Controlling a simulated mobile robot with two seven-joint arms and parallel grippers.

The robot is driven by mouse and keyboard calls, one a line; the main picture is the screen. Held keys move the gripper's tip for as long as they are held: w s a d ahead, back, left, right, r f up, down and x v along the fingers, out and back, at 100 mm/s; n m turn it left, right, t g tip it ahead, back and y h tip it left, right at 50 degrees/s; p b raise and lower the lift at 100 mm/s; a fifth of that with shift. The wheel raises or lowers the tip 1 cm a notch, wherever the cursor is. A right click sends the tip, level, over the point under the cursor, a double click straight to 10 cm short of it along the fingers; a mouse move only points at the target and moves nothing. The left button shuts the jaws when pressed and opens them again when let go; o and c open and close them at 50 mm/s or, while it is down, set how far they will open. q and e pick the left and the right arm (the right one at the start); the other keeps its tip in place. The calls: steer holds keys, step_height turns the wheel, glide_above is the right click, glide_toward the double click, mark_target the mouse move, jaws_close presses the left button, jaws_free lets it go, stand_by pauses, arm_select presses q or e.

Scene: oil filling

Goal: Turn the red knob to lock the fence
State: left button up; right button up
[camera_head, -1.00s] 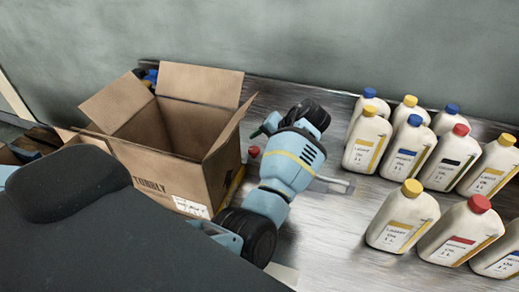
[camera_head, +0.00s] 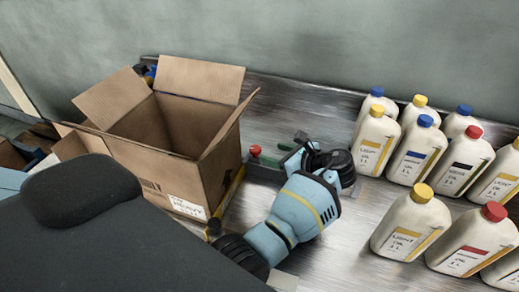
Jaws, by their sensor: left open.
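The small red knob (camera_head: 255,150) stands on the metal table just right of the open cardboard box. A dark bar (camera_head: 264,166) near the knob may be part of the fence; a yellow strip (camera_head: 232,190) runs along the box's right side. My arm hides part of the dark bar. My right gripper is not in view.
The open cardboard box (camera_head: 195,165) stands close to the left of the knob. Several white oil bottles (camera_head: 415,155) with coloured caps stand in rows at the right. Bare metal table (camera_head: 290,95) lies behind the gripper.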

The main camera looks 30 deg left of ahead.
mark_target(256, 149)
arm_select(q)
steer(key=shift+x, duration=3.95)
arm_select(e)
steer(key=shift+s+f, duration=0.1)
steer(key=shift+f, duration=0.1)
